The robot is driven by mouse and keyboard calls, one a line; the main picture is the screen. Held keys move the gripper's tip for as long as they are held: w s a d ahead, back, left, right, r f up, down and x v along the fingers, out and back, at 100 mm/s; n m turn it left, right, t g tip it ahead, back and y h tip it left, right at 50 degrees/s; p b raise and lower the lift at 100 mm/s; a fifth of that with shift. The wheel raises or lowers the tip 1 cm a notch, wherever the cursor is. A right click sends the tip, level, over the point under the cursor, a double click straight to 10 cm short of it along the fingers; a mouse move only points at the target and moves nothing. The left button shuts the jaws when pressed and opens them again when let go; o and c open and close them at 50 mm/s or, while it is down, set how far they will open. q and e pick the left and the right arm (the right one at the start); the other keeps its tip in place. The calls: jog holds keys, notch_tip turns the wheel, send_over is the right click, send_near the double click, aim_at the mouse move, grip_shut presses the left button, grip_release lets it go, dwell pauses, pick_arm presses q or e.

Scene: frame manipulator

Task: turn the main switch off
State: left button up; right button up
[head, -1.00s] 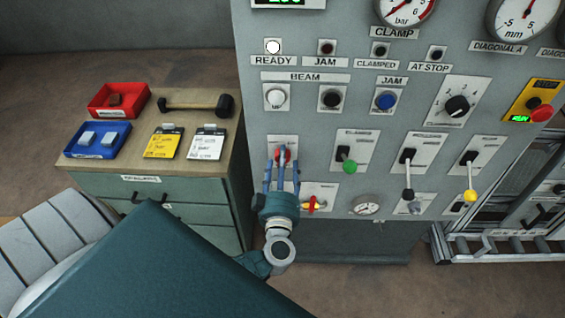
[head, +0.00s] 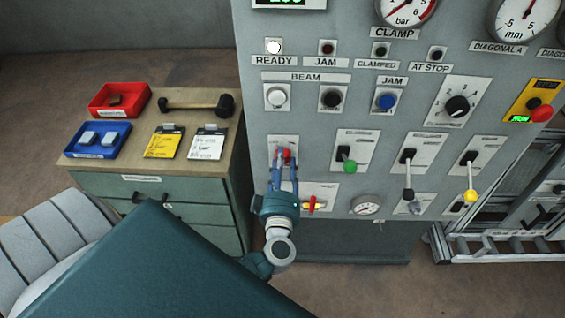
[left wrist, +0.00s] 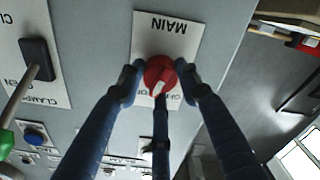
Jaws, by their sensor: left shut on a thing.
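The main switch is a red round knob (left wrist: 160,74) with a pale mark, on a white plate (left wrist: 167,38) lettered MAIN, which appears upside down in the left wrist view. In the head view the red knob (head: 287,154) shows between the blue fingers, low on the left of the grey panel. My left gripper (head: 284,157) is shut on the knob. In the left wrist view two fingers touch its sides and a third finger (left wrist: 160,118) lies below it, hiding part of the plate's lettering. My right gripper is not in view.
Levers with green (head: 350,166), grey and yellow (head: 470,196) knobs stick out to the right.

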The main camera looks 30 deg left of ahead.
pick_arm(q)
jog(key=shift+d+f+n+b, duration=0.15)
jog(key=shift+n+b, duration=0.35)
jog(key=shift+n, duration=1.9)
jog(key=shift+d+f+n+b, duration=0.1)
jog(key=shift+n+b, duration=0.35)
jog(key=shift+n, duration=1.95)
jog(key=o, duration=1)
jog(key=shift+o, duration=0.8)
jog(key=shift+r, duration=0.15)
jog(key=v, duration=1.2)
